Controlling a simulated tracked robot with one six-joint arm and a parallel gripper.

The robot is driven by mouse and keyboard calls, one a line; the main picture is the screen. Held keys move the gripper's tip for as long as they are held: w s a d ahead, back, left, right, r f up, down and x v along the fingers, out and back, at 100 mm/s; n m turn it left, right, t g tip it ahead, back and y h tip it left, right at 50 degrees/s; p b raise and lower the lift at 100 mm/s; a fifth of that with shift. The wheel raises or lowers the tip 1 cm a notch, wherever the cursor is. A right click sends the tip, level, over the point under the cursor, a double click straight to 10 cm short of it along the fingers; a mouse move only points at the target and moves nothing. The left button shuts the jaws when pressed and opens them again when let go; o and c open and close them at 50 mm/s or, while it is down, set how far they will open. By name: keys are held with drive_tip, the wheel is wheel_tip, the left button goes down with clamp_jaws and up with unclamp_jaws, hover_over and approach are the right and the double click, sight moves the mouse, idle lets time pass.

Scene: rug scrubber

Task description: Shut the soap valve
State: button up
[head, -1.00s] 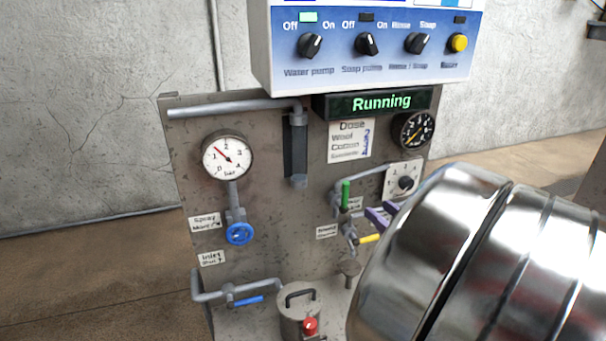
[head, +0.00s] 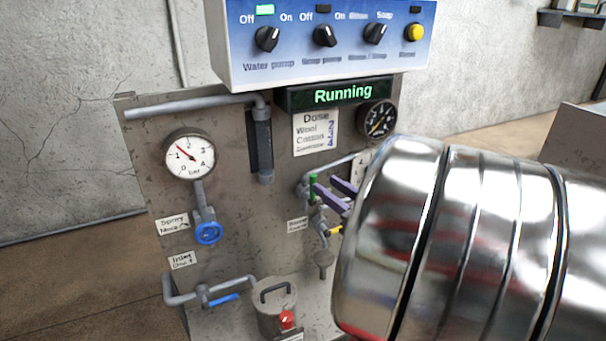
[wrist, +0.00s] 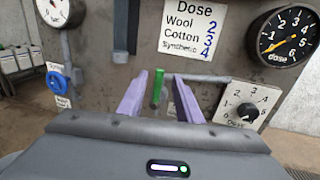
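The green valve handle (head: 313,186) stands upright on the thin pipework in the middle of the panel; I take it as the soap valve, but its label is not readable. My gripper (head: 324,184) is open, with its two purple fingers reaching in from the right beside the green handle. In the wrist view the green handle (wrist: 157,88) shows between the open fingers (wrist: 160,80), nearer the left one. I cannot tell whether a finger touches it. My metal arm hides the panel's right part in the head view.
A yellow handle (head: 335,230) sits just below the green one. A blue wheel (head: 208,233), a blue lever (head: 222,299) and a lidded pot with a red knob (head: 287,320) are further left and low. A dose dial (wrist: 247,112) is close right. The display (head: 340,96) reads "Running".

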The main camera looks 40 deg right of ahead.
sight(315, 177)
drive_tip(key=shift+w+d, duration=0.15)
drive_tip(key=shift+w, duration=1.6)
drive_tip(key=shift+w+d, duration=0.15)
drive_tip(key=shift+w, duration=1.55)
clamp_jaws()
